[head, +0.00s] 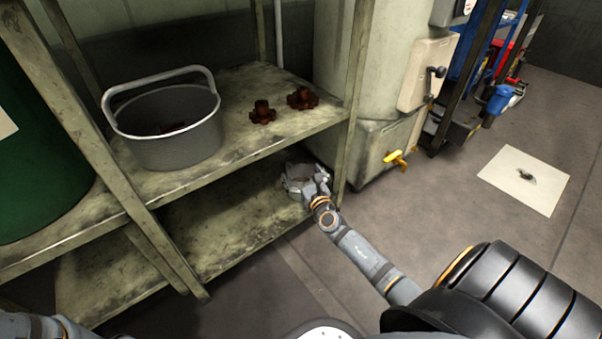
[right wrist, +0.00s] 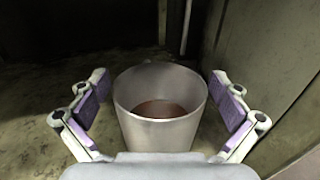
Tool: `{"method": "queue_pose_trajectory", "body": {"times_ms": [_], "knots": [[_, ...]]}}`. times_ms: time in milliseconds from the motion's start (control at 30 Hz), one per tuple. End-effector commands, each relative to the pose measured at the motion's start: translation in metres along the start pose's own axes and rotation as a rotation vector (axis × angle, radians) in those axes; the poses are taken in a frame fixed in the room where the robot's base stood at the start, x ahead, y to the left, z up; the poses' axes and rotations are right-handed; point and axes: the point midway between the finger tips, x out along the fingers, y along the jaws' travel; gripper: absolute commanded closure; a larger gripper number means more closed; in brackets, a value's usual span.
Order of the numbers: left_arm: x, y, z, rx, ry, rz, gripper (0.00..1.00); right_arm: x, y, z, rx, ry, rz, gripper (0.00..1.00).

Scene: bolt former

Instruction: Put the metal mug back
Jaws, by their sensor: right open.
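The metal mug (right wrist: 160,105) stands upright on the lower shelf (head: 215,215) in the right wrist view. It is grey with reddish-brown contents or a brown inside bottom. My right gripper (right wrist: 160,112) is open, with one finger on each side of the mug and visible gaps between the pads and its wall. In the head view my right gripper (head: 303,180) is at the right end of the lower shelf, under the upper board, and the mug (head: 299,172) is mostly hidden by it. My left gripper is out of view; only part of my left arm shows at the bottom left.
On the upper shelf (head: 235,150) stand a grey bucket (head: 170,145) with a handle and two rusty valve-like parts (head: 262,113). A shelf post (head: 352,90) is close to the right of my right gripper. A yellow-handled valve (head: 396,159) sticks out further right.

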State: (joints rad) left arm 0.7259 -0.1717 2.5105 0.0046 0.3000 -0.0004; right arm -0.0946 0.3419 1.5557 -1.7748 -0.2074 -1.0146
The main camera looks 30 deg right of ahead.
Motion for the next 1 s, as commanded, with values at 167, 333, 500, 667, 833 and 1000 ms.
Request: {"method": "queue_pose_trajectory", "body": {"times_ms": [167, 333, 500, 667, 833, 1000], "knots": [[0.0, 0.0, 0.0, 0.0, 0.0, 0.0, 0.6, 0.0, 0.0, 0.0, 0.0, 0.0, 0.0, 0.0], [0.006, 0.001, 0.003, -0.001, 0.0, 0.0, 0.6, -0.013, 0.0, 0.003, -0.001, 0.004, 0.0, 0.0], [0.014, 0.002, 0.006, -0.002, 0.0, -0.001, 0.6, -0.055, 0.0, 0.003, -0.003, 0.005, 0.002, 0.0], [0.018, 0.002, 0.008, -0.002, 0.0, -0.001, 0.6, -0.092, 0.0, 0.003, -0.002, 0.004, 0.001, 0.0], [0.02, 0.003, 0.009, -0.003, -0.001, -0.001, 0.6, -0.115, 0.0, 0.003, 0.0, 0.001, 0.0, 0.0], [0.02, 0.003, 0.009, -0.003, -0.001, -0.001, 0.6, -0.121, 0.0, 0.002, -0.001, 0.001, 0.0, 0.0]]}}
